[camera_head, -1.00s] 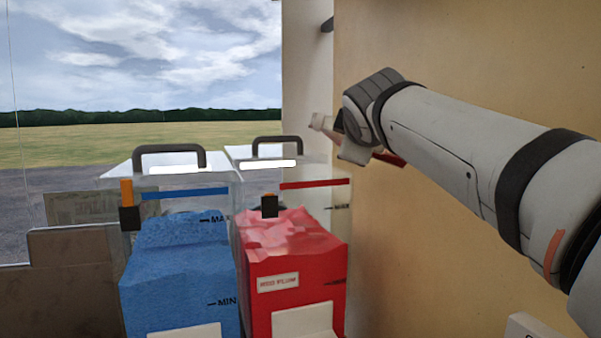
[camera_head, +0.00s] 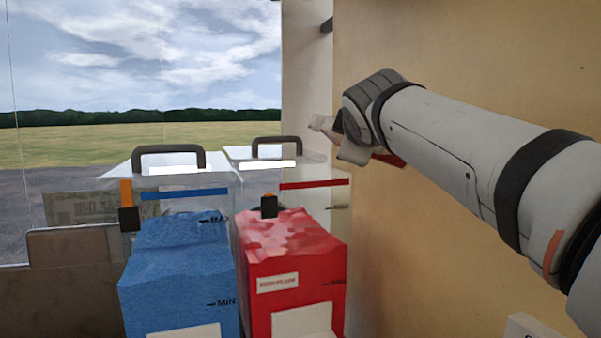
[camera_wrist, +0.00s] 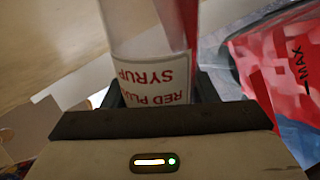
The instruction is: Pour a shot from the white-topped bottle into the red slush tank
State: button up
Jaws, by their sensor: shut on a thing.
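My gripper (camera_head: 350,144) is shut on a clear bottle (camera_wrist: 150,25). The bottle's label, upside down in the wrist view, reads "RED PLU… SYRUP", partly cut off. In the head view the bottle's pale upper end (camera_head: 322,123) points left and slightly up, so it lies strongly tilted; the arm hides its middle. The red slush tank (camera_head: 293,262) stands below and left of the gripper, filled with red slush with a sloping top. Its slush and MAX mark also show at the right of the wrist view (camera_wrist: 283,62). I cannot see any liquid leaving the bottle.
A blue slush tank (camera_head: 180,265) stands left of the red one. Both have clear lids with dark handles (camera_head: 276,142). A tan wall (camera_head: 450,60) rises close behind my arm on the right. A low brown panel (camera_head: 70,250) is at the left.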

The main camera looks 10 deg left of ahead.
dwell(0.6)
jog(key=shift+a+m+y+b, duration=0.5)
jog(key=shift+m+y+b, duration=0.1)
jog(key=shift+m+b, duration=0.55)
jog(key=r+m, duration=0.1)
jog(key=a+r+m, duration=0.1)
jog(key=r, duration=0.1)
jog(key=r+m+y+p, duration=0.1)
jog(key=shift+a+r+m+t, duration=0.25)
jog(key=shift+r+t, duration=0.1)
jog(key=shift+t, duration=0.05)
jog(key=shift+w+d+m+b, duration=0.1)
jog(key=shift+d+m+b, duration=0.2)
jog(key=shift+m+b, duration=0.4)
jog(key=shift+d+r+m+t+y, duration=0.1)
jog(key=shift+r+m+t+y, duration=0.25)
jog(key=shift+m, duration=0.35)
jog(key=shift+f+m+b, duration=0.35)
jog(key=shift+m+b, duration=0.35)
jog(key=shift+b, duration=0.55)
jog(key=shift+m+t+y+b, duration=0.25)
jog(key=shift+m+t+b, duration=0.1)
jog(key=shift+m+b, duration=0.6)
jog(key=shift+d, duration=0.1)
